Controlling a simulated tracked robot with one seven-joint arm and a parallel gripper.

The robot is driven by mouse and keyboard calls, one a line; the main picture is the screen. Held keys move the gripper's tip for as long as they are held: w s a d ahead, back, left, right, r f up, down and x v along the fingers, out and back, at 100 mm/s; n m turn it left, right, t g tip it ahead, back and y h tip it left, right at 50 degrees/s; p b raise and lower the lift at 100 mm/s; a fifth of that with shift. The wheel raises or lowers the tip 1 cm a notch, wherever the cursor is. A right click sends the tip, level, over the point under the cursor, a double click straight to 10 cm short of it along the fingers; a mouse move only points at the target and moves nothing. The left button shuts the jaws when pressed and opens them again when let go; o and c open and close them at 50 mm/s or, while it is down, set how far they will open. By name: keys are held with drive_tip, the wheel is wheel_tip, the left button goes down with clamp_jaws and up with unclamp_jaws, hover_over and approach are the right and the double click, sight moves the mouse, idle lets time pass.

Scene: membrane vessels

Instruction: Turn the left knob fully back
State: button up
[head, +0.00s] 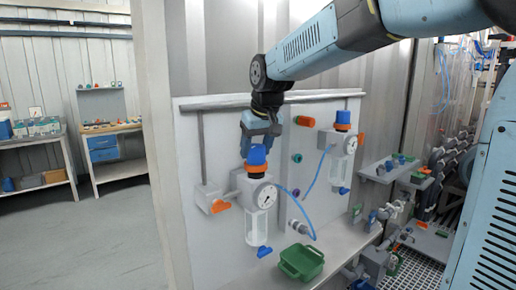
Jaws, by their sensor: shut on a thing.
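The left knob (257,155) is a blue cap over an orange ring, on top of the left pressure regulator. The right knob (343,117), also blue over orange, sits on a similar regulator to the right, apart from my gripper.
A blue hose (298,212) runs from the left regulator. An orange-handled valve (214,205) sits to its left. A green tray (301,262) stands on the shelf below. Floor at left is clear.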

drive_tip(key=n+g+y, duration=0.1)
drive_tip(key=n, duration=0.5)
drive_tip(key=shift+w+d+n+g+y, duration=0.1)
drive_tip(key=shift+d+n+g+y, duration=0.1)
drive_tip(key=shift+n+g+y, duration=0.15)
drive_tip(key=n+g, duration=0.1)
drive_tip(key=n, duration=0.2)
drive_tip(key=n+g+y, duration=0.1)
drive_tip(key=n, duration=0.2)
drive_tip(key=shift+n, duration=0.25)
drive_tip(key=shift+d, duration=0.1)
drive_tip(key=o, duration=0.8)
drive_tip(key=shift+w, duration=0.15)
drive_tip(key=shift+o, duration=1)
drive_tip(key=shift+g, duration=0.25)
drive_tip(key=shift+r, duration=0.1)
